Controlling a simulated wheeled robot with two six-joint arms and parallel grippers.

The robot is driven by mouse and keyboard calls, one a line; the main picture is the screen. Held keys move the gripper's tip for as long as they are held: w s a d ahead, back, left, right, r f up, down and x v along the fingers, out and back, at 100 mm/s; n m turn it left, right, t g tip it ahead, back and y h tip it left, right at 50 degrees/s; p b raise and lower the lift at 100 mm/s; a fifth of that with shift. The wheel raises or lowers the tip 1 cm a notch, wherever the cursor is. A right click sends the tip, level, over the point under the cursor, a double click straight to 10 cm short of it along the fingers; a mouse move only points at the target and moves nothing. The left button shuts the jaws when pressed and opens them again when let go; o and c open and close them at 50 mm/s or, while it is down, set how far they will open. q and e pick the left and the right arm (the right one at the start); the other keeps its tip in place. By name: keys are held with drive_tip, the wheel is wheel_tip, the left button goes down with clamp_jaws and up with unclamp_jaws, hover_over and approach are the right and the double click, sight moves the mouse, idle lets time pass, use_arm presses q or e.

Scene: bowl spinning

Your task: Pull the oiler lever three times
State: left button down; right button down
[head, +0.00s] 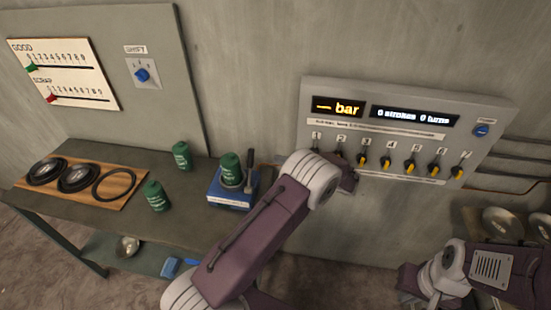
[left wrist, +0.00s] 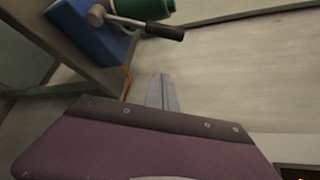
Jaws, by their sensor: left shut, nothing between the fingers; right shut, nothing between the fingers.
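The oiler is a blue block (head: 228,195) with a green can (head: 231,170) on it, at the right end of the bench. Its lever (head: 250,168) has a dark handle and stands upright beside the can. In the left wrist view the dark lever handle (left wrist: 165,31) sits at the top, next to the blue block (left wrist: 88,28). My left gripper (left wrist: 162,92) is shut and empty, apart from the lever; in the head view it is mostly hidden by my wrist, before the wall panel. My right gripper (head: 434,300) is low at the right, shut, only partly visible.
The wall panel (head: 390,185) has several yellow-black knobs and a display (head: 413,115) reading "0 strokes 0 turns". Green cans (head: 157,196) stand on the bench (head: 190,215). A wooden board (head: 117,198) holds dark rings. A blue brush (head: 172,267) and bowl (head: 128,246) lie lower.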

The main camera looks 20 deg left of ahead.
sight(250, 171)
use_arm(q)
drive_tip(key=p+x, duration=0.2)
drive_tip(key=x, duration=0.6)
drive_tip(key=s, duration=0.1)
drive_tip(key=s+r+p, duration=0.2)
drive_tip(key=s, duration=0.1)
drive_tip(key=shift+w, duration=0.15)
drive_tip(key=shift+f, duration=0.1)
